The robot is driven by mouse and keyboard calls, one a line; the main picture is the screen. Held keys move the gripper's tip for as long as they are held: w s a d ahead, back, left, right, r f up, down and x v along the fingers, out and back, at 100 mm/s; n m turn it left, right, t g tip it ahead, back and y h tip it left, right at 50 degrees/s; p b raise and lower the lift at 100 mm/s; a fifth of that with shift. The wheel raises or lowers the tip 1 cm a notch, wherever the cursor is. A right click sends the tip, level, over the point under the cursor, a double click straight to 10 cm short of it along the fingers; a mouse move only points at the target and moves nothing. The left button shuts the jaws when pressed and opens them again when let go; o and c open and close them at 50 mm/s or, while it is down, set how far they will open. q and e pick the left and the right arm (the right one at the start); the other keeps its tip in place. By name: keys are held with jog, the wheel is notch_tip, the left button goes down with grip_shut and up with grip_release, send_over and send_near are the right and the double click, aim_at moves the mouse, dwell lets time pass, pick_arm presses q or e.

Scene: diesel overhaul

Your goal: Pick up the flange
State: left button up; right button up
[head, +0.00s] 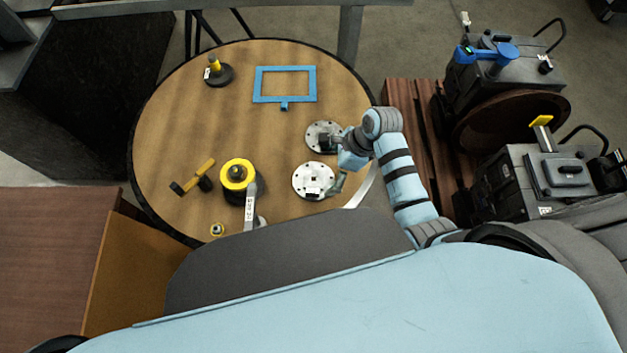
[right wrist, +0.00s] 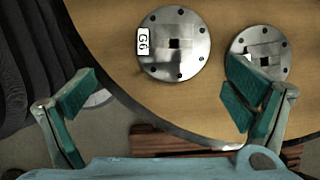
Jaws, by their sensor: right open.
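Two round grey metal flanges with square centres and rim holes lie flat on the round wooden table. The nearer flange (head: 309,180) bears a white G6 label, readable in the right wrist view (right wrist: 190,64). The farther flange (head: 316,130) is partly covered by my right gripper; it also shows in the right wrist view (right wrist: 272,49). My right gripper (head: 333,165) is open and empty. One finger overlaps the farther flange in the picture, the other is beside the G6 flange's right edge. Its spread fingers also show in the right wrist view (right wrist: 163,76). My left gripper is not in view.
Dark machines (head: 560,172) stand at right. The table's middle is clear.

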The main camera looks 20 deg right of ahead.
aim_at(312, 185)
jog(key=b+x, duration=0.1)
jog(key=x, duration=0.2)
jog(key=b+x, duration=0.1)
jog(key=x, duration=0.3)
jog(key=w+b+x, duration=0.1)
jog(key=b+x, duration=0.1)
jog(key=x, duration=0.2)
jog(key=shift+r, duration=0.1)
jog(key=shift+s, duration=0.1)
jog(key=c, duration=0.9)
jog(key=shift+s, duration=0.1)
jog(key=c, duration=0.3)
jog(key=shift+s, duration=0.15)
jog(key=shift+c, duration=0.6)
